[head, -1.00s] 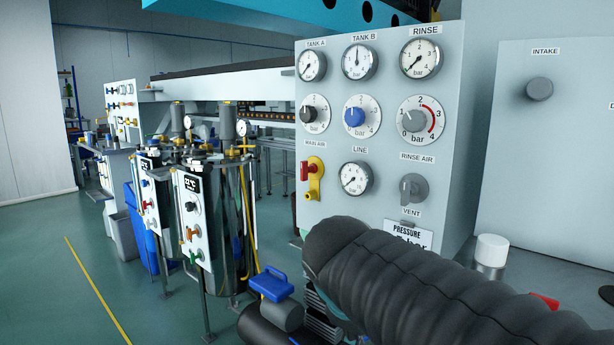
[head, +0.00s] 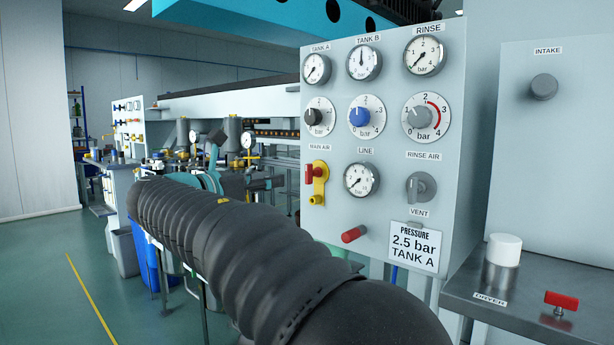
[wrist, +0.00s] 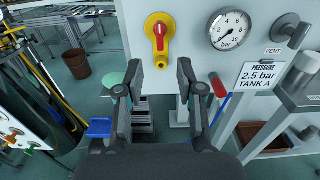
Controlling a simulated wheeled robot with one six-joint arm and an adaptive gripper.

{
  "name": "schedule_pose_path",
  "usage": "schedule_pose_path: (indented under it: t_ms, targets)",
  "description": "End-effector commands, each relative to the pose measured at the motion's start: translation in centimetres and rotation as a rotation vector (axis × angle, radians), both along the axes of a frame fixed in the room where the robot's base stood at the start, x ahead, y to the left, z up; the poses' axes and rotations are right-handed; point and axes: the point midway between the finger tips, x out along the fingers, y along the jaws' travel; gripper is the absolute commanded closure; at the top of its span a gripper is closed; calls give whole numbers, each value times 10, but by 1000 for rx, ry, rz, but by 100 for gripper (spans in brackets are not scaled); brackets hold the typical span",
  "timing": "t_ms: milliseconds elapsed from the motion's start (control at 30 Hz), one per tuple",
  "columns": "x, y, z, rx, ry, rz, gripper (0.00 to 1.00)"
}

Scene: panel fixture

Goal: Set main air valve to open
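The main air valve (head: 319,190) is on the left side of the grey panel, under the MAIN AIR label. It has a yellow body and a red handle (head: 309,175). In the wrist view the valve (wrist: 161,61) is at the top centre, and its red handle (wrist: 160,36) looks upright, in line with the yellow body. My gripper (wrist: 158,82) is open and empty, with its two dark fingers apart below the valve in the picture. Nothing touches the valve. In the head view my arm reaches left, and the gripper is to the left of the panel.
The LINE gauge (head: 361,179) is right of the valve; its needle looks low. A red-ended knob (head: 353,234) sticks out below it. Tanks (head: 235,140) stand behind my arm.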

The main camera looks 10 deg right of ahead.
Motion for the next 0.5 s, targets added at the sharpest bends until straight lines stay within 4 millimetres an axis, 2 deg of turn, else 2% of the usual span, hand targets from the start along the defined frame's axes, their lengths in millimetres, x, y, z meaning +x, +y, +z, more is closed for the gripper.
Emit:
schedule_pose_path:
  t_ms: [500]
  targets:
    - [54,-77,-1,4,-1,-3,62]
